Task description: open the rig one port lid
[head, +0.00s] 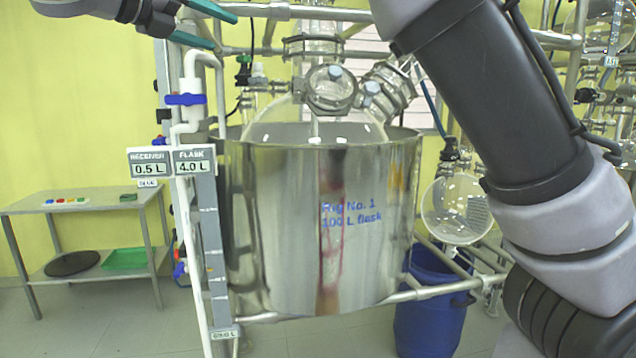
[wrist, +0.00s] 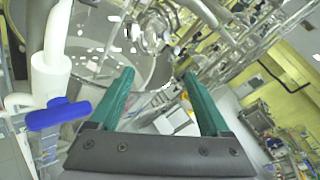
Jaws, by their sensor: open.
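The large steel vessel (head: 290,230) is labelled "Rig No. 1, 100 L flask" and stands in the middle of the head view. The clear glass flask (head: 268,122) sits in it. A round clamped port fitting (head: 331,90) faces me on top of the flask, and a second one (head: 384,92) is to its right. I cannot tell which carries the lid; both look closed. My gripper (head: 224,31) is at upper left, left of the ports and apart from them. Its teal fingers are spread and empty in the wrist view (wrist: 158,82), with blurred glassware beyond.
A white pipe with a blue valve handle (head: 186,99) runs up just below my gripper; the handle also shows in the wrist view (wrist: 58,114). Metal frame rails (head: 280,12) surround the flask top. A blue bin (head: 430,310) and a small steel table (head: 85,200) stand lower down.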

